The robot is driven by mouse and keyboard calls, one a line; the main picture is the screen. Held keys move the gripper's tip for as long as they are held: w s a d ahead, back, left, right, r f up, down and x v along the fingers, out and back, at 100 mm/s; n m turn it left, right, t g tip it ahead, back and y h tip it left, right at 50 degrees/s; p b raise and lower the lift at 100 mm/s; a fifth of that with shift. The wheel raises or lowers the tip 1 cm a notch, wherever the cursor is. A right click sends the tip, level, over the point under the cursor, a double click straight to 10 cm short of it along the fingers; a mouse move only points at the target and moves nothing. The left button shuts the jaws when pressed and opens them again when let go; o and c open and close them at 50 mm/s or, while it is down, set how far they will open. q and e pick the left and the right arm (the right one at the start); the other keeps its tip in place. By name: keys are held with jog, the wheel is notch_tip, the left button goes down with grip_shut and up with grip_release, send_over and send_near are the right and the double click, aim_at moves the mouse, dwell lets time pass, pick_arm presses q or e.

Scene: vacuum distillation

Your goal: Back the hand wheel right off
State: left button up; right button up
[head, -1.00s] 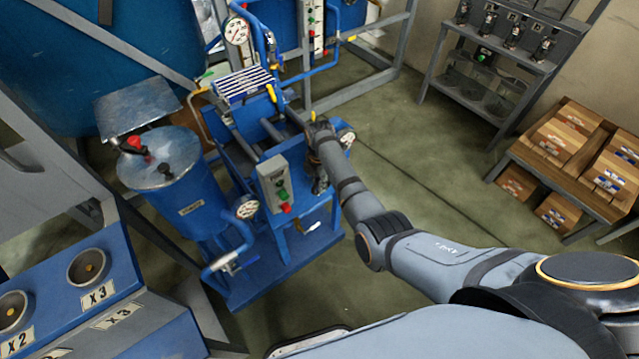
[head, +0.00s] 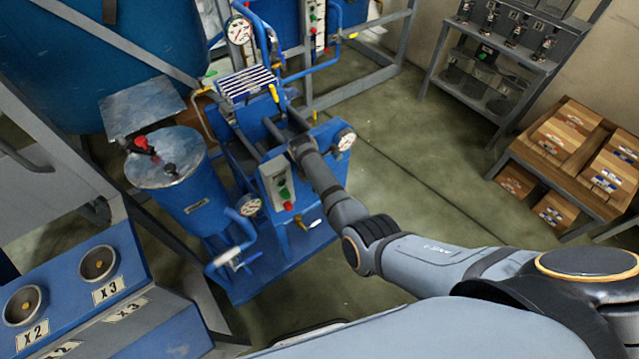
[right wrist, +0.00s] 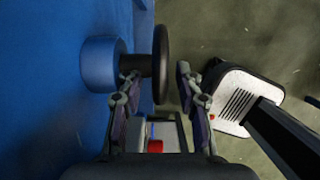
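The hand wheel (right wrist: 161,64) is a dark disc seen edge-on in the right wrist view, on a short black stem that comes out of a round blue boss (right wrist: 101,64). My right gripper (right wrist: 157,74) is open, with one finger on each side of the wheel's rim. The left finger lies close to the stem, between the boss and the wheel; I cannot tell whether it touches. The right finger is apart from the wheel. In the head view my right arm reaches the blue machine (head: 275,262), and the wheel is hidden. My left gripper is out of view.
A control box with buttons (head: 279,183) and a pressure gauge (head: 344,139) sit close to my right wrist. A blue tank (head: 190,197) stands to the left. Shelves and a rack of boxes (head: 570,135) stand at the right. The floor between (head: 420,150) is clear.

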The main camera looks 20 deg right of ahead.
jog(key=shift+r, duration=0.1)
jog(key=v, duration=0.3)
jog(key=d+v, duration=0.1)
jog(key=v, duration=0.2)
jog(key=d+v, duration=0.1)
jog(key=v, duration=0.2)
jog(key=shift+w+r, duration=0.4)
jog(key=shift+r, duration=0.15)
